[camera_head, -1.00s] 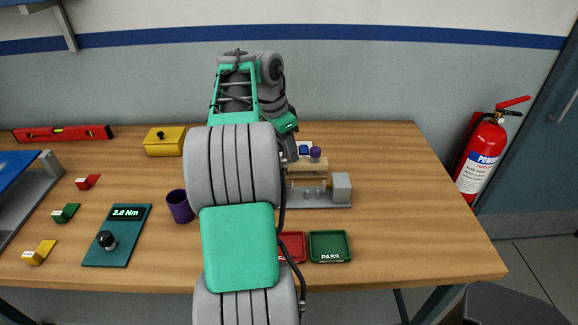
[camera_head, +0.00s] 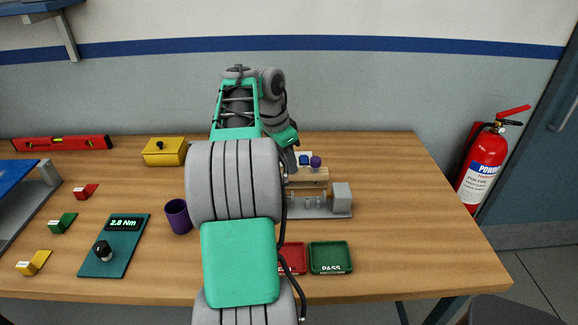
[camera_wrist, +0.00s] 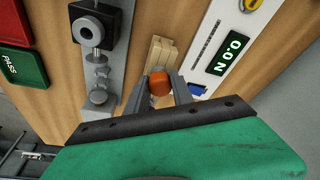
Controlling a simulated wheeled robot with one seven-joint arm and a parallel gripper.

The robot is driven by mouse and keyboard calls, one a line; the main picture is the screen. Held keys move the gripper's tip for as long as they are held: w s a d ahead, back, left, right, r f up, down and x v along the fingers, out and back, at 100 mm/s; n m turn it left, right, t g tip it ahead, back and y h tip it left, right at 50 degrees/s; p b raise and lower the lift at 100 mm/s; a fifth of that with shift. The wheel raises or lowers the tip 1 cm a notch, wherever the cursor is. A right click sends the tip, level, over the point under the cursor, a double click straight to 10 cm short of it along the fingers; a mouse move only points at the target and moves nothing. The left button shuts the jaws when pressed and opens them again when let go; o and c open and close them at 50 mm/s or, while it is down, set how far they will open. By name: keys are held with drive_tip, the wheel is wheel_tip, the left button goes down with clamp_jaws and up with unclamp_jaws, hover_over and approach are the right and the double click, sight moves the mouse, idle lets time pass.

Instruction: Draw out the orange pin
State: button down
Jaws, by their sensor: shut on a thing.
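In the wrist view the orange pin (camera_wrist: 160,84) shows as a rounded orange end between the two fingertips. My gripper (camera_wrist: 161,88) is shut on it. A pale wooden block (camera_wrist: 158,50) lies just beyond the pin; I cannot tell how much of the pin is still inside it. In the head view my arm hides the gripper and the pin. The wooden block also shows there (camera_head: 310,175), partly covered, behind a grey fixture (camera_head: 342,198).
Beside the gripper in the wrist view are the grey fixture (camera_wrist: 97,60) and a white panel (camera_wrist: 215,40) with a force display and a blue knob (camera_wrist: 197,89). A red tray (camera_head: 293,257), a green PASS tray (camera_head: 330,257) and a purple cup (camera_head: 178,216) stand nearby. The table's right side is clear.

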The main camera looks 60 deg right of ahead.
drive_tip(key=shift+r+p, duration=2.8)
drive_tip(key=shift+r, duration=0.05)
wheel_tip(320, 180, up, 4)
drive_tip(key=p, duration=0.4)
drive_tip(key=shift+r, duration=0.1)
